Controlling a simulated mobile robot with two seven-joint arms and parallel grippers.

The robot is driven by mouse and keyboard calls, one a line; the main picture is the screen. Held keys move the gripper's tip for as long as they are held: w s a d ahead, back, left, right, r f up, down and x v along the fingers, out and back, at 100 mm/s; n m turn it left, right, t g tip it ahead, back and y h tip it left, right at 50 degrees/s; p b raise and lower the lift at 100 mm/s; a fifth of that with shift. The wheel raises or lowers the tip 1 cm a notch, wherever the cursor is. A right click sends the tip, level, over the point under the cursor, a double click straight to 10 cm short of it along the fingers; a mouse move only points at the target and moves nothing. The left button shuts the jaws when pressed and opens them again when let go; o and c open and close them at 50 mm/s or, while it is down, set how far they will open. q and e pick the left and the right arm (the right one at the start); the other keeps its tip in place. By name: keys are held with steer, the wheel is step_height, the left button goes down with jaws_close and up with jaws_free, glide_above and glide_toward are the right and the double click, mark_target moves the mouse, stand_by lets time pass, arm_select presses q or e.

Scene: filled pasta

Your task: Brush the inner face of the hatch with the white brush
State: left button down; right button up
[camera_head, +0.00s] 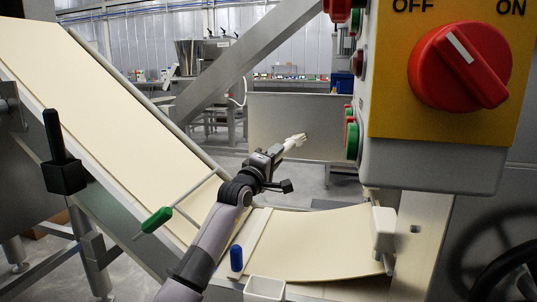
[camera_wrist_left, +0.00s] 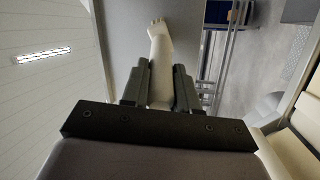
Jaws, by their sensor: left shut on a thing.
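The hatch (camera_head: 285,112) is a flat grey panel at the middle of the head view, beside the control box. It also shows as a grey surface at the top of the left wrist view (camera_wrist_left: 125,30). My left gripper (camera_head: 277,157) is shut on the white brush (camera_head: 295,141), whose head points away from the jaws towards the panel. In the left wrist view the brush (camera_wrist_left: 160,48) stands out between the two dark fingers (camera_wrist_left: 160,88), its tip over the grey surface. I cannot tell whether the tip touches it. My right gripper is not in view.
A yellow and grey control box with a red knob (camera_head: 460,66) stands close at right.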

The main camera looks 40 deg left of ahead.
arm_select(q)
steer(key=shift+w+d+f+p, duration=0.1)
steer(key=shift+w+d+p, duration=0.3)
steer(key=shift+d, duration=0.5)
steer(key=s+a+b, duration=0.2)
steer(key=s+a, duration=0.1)
steer(key=a, duration=0.3)
steer(key=shift+a+b, duration=0.3)
steer(key=shift+b, duration=0.1)
steer(key=shift+s, duration=0.1)
steer(key=shift+s+d, duration=0.45)
steer(key=shift+s, duration=0.45)
steer(key=shift+s+d, duration=0.45)
steer(key=shift+s, duration=0.4)
steer(key=shift+s+d, duration=0.45)
steer(key=shift+s, duration=0.45)
steer(key=shift+s+d, duration=0.1)
